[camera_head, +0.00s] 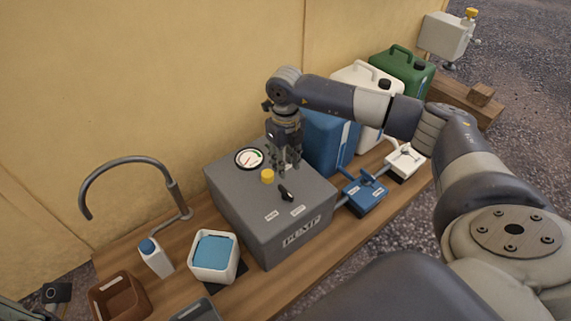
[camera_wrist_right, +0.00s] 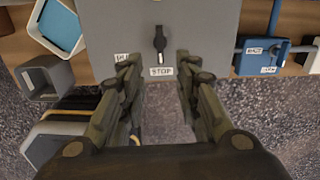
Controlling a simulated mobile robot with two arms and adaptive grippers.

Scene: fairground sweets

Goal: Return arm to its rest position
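My right gripper (camera_head: 287,160) hangs fingers-down above the grey pump box (camera_head: 250,225), on my right arm, which reaches in from the right. In the right wrist view its two fingers (camera_wrist_right: 158,85) are well apart with nothing between them. Beyond the gap, the pump's black switch (camera_wrist_right: 159,40) stands above a label reading STOP; a second label is partly hidden by the left finger. The switch (camera_head: 286,193) also shows in the head view, just below the fingers. A dark piece at the lower left of the head view may be my left gripper; its fingers cannot be made out.
A yellow button (camera_head: 267,176) and round gauge (camera_head: 249,158) sit on the pump. Blue (camera_head: 325,140), white (camera_head: 360,90) and green (camera_head: 403,72) canisters stand behind my right forearm. A curved pipe (camera_head: 130,165), bottle (camera_head: 155,258) and blue-filled container (camera_head: 213,267) stand left.

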